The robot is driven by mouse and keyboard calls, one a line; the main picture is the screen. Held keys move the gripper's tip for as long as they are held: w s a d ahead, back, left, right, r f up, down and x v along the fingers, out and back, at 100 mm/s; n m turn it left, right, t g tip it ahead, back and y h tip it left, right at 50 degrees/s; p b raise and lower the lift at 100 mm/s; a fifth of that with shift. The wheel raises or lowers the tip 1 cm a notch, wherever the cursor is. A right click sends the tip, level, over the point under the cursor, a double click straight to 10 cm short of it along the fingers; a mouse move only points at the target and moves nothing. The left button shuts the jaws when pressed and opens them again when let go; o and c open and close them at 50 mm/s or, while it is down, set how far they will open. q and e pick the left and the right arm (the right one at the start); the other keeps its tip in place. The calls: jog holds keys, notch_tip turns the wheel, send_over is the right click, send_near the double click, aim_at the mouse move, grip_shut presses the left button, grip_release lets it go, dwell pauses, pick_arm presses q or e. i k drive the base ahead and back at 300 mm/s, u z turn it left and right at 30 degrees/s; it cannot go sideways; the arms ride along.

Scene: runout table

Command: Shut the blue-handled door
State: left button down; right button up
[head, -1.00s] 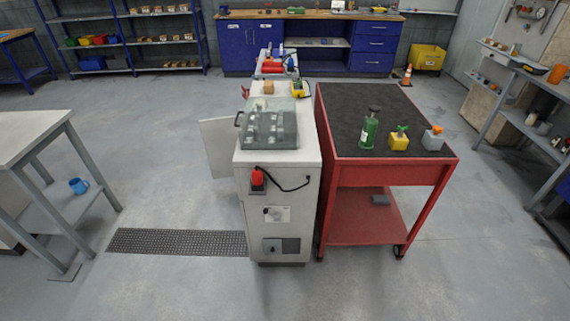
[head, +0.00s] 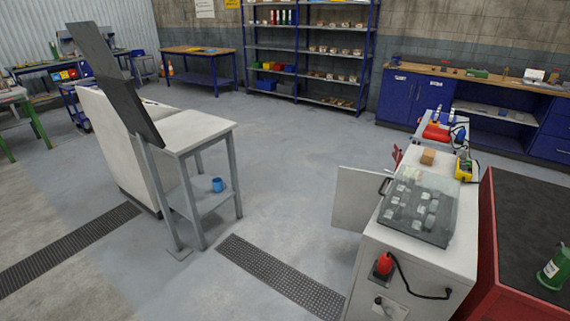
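A pale grey door (head: 357,197) stands open, swung out from the left side of a white machine cabinet (head: 425,255) at the right. I see its flat face, and no blue handle shows on it from here. The cabinet's front shows a red switch (head: 384,263) with a black cable. A clear-lidded box with a dark handle (head: 418,210) sits on its top. Neither of my grippers is in view.
A red cart (head: 525,297) stands close against the cabinet's right side. A white-topped table (head: 195,130) with a blue mug (head: 218,185) on its shelf stands at the left. Open floor (head: 285,190) lies between, with a floor grate (head: 280,275) in front.

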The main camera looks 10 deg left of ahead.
aim_at(357, 197)
jog(key=u, duration=0.6)
jog(key=i, duration=0.95)
jog(key=u, duration=0.45)
jog(key=i, duration=1)
jog(key=z, duration=0.55)
jog(key=i, duration=0.75)
jog(key=z, duration=1.2)
jog(key=i, duration=0.55)
jog(key=z, duration=0.5)
